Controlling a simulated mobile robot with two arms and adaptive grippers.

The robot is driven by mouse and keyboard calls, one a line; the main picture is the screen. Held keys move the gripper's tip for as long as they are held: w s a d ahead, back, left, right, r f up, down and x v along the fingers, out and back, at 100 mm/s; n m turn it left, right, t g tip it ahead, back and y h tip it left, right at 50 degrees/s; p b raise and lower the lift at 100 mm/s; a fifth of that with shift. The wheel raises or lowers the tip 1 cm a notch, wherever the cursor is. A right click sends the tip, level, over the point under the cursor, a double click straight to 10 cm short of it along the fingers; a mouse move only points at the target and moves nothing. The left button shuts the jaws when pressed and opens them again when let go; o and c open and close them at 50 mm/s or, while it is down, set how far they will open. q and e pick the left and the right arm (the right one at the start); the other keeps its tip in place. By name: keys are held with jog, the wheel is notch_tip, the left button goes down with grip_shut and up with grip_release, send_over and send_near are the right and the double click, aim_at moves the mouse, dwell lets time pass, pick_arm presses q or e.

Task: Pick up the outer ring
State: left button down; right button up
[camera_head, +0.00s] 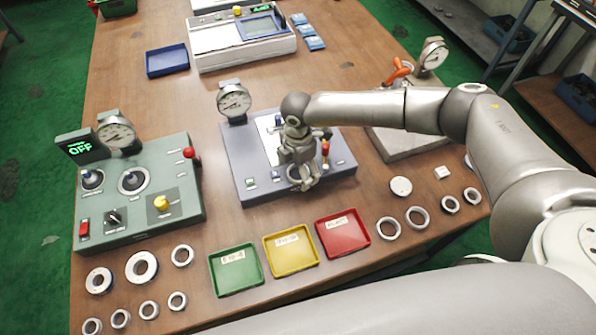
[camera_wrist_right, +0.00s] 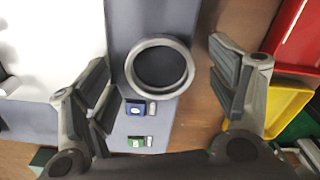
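A grey metal ring (camera_wrist_right: 161,93) with a dark middle lies between the spread fingers in the right wrist view, at the edge of a blue-grey device. I take it as the outer ring. My right gripper (camera_wrist_right: 160,78) is open, with a gap between each finger and the ring. In the head view my right gripper (camera_head: 302,178) points down over the front of the blue-grey device (camera_head: 262,186), and its fingers partly hide the ring. Whether the ring rests on the device or on a seat is hard to tell. My left gripper is not in view.
Green (camera_head: 235,288), yellow (camera_head: 291,264) and red (camera_head: 343,246) trays stand in front of the device. Several loose rings lie on the table on both sides of them. A dial gauge (camera_head: 233,101) rises behind, and a green control box (camera_head: 138,215) stands at left.

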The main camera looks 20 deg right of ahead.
jog(key=c, duration=1.1)
jog(key=shift+r, duration=0.1)
